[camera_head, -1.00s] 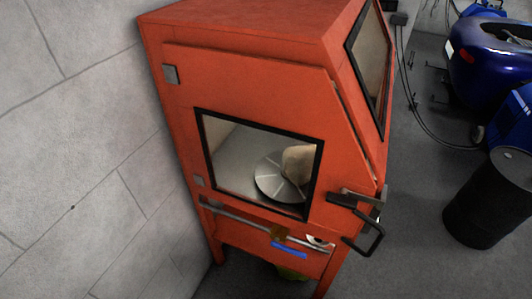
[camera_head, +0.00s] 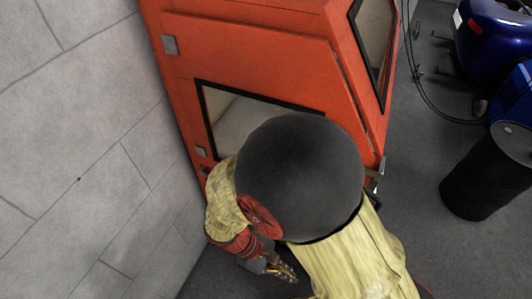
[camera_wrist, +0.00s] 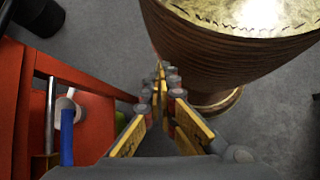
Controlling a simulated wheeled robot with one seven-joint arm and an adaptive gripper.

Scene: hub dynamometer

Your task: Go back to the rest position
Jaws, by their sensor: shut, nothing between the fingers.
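My gripper (camera_head: 286,272) hangs low in front of the orange cabinet (camera_head: 250,60) in the head view, below the big dark joint of my arm. In the wrist view my gripper (camera_wrist: 161,76) has its yellow-sided fingers drawn together at the tips, with nothing between them.
A grey block wall (camera_head: 75,150) runs along the left. A black barrel (camera_head: 485,175) stands on the floor to the right, with blue machinery (camera_head: 485,40) behind it. Grey floor (camera_head: 420,235) is open between cabinet and barrel.

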